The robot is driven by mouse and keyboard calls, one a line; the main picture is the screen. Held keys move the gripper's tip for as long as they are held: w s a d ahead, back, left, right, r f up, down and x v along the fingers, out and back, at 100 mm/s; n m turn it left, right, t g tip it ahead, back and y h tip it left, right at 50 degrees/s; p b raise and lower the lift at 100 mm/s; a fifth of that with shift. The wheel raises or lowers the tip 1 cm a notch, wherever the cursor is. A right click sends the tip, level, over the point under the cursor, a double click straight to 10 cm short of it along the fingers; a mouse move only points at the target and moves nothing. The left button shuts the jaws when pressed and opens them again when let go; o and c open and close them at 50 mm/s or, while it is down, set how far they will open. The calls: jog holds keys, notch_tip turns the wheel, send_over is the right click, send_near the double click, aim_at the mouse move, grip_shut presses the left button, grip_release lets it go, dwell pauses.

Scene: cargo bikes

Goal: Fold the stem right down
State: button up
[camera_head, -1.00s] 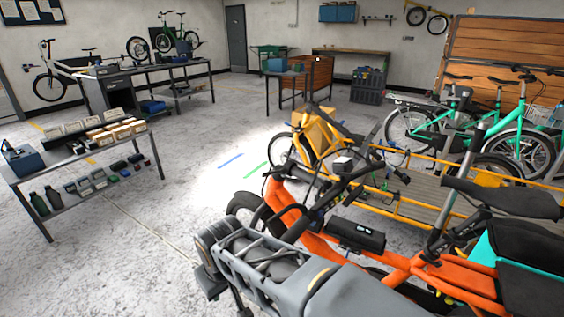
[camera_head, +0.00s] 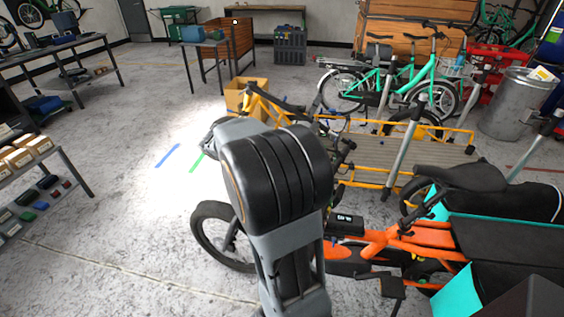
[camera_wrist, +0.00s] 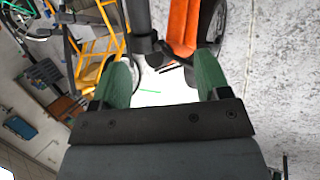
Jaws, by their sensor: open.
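The orange cargo bike (camera_head: 372,250) stands at the lower right of the head view. My arm hides its stem and most of its front there; part of a dark handlebar shows just right of the arm. In the wrist view a dark upright tube (camera_wrist: 141,22), which looks like the stem, stands beside the orange frame (camera_wrist: 184,24). My gripper (camera_wrist: 160,78) is open, its two green fingers apart. The tube's lower end and a dark lever-like part show between and beyond the fingertips. I cannot tell whether anything touches them.
A yellow cargo bike (camera_head: 385,179) stands close behind the orange one, with green bikes (camera_head: 395,75) beyond. A grey bin (camera_head: 507,103) stands at the right. A workbench (camera_head: 70,57) and a shelf of parts lie left. The floor left of my arm is clear.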

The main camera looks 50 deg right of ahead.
jog(key=shift+n+g+h, duration=0.4)
jog(key=shift+n+h, duration=0.1)
jog(key=d+f, duration=0.3)
jog(key=d, duration=0.1)
jog(key=d+f, duration=0.3)
jog(key=d, duration=0.1)
jog(key=d+f, duration=0.3)
jog(key=d, duration=0.1)
jog(key=shift+s+d+f, duration=0.25)
jog(key=shift+d+f, duration=0.1)
jog(key=shift+f, duration=0.05)
jog(key=shift+d, duration=0.1)
